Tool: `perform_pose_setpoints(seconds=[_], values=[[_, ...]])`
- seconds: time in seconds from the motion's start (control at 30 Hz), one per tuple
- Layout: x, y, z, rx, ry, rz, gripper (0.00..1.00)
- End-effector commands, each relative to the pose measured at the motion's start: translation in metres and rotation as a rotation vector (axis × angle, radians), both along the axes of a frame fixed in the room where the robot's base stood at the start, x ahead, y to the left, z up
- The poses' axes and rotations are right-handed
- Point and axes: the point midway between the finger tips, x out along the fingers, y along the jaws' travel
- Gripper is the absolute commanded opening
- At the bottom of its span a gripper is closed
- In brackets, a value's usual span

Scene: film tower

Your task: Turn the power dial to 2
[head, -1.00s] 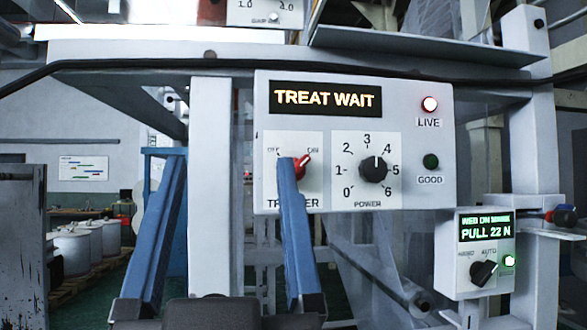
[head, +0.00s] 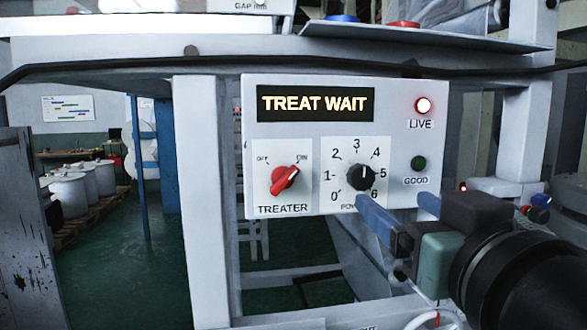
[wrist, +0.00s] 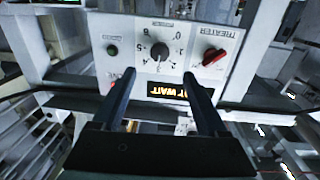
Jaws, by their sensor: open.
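The power dial (head: 361,177) is a black round knob on a white plate marked 0 to 6, on a light grey control panel (head: 400,100). Its white mark points up, at about 3. It also shows upside down in the wrist view (wrist: 159,51). My gripper (head: 392,200) is open and empty in front of the panel, just below and right of the dial; its near finger covers part of the POWER label. In the wrist view, the fingertips (wrist: 159,75) lie either side of the dial's column, apart from the knob.
Left of the dial is the red treater switch (head: 285,180), pointing toward ON. The display (head: 315,104) reads TREAT WAIT. The LIVE lamp (head: 424,105) glows red; the GOOD lamp (head: 418,163) is dark green. A grey post (head: 205,200) stands left of the panel.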

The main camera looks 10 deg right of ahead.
Motion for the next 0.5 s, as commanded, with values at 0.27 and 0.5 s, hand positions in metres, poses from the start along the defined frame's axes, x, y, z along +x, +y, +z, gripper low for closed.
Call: perform_pose_setpoints(seconds=[0.27, 0.5], values=[[0.060, -0.003, 0.003, 0.002, 0.005, 0.003, 0.76], [0.095, -0.006, 0.002, 0.002, 0.002, 0.000, 0.76]])
